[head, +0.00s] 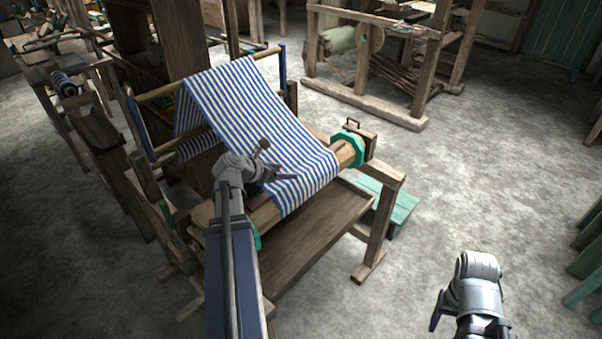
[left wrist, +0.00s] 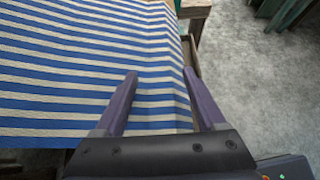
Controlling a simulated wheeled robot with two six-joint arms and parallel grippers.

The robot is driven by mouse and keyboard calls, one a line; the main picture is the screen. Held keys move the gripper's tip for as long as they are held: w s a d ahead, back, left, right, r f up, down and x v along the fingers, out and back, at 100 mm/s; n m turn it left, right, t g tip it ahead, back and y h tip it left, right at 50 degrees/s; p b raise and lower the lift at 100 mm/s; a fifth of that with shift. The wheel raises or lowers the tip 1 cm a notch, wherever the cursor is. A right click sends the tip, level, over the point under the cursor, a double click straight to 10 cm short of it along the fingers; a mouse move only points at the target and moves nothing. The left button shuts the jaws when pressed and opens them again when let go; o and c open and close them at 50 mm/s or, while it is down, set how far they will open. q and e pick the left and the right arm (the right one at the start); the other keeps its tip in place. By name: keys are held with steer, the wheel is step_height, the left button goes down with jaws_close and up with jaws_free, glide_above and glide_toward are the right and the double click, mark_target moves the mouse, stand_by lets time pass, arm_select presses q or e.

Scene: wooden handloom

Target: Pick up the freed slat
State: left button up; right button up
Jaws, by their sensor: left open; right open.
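The blue-and-white striped cloth (head: 247,110) runs down over the loom's front wooden beam (head: 347,154). I cannot make out a separate loose slat in either view. My left gripper (head: 279,163) is over the lower part of the cloth, near the beam. In the left wrist view its two purple fingers (left wrist: 160,73) are spread apart with striped cloth (left wrist: 60,80) behind them and nothing visibly held. Whether they touch the cloth I cannot tell. My right gripper (head: 470,316) is open at the bottom right, over the floor and away from the loom.
A green toothed wheel (head: 347,149) sits at the beam's right end, beside a wooden post (head: 380,215). A wide board (head: 305,235) lies below the beam. Another loom stands behind. The grey floor (head: 480,180) at right is clear.

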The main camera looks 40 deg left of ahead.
mark_target(300, 171)
arm_select(q)
steer(key=shift+b+x, duration=1.95)
steer(key=shift+x, duration=1.95)
steer(key=shift+a+r, duration=0.1)
steer(key=shift+a, duration=0.1)
jaws_close()
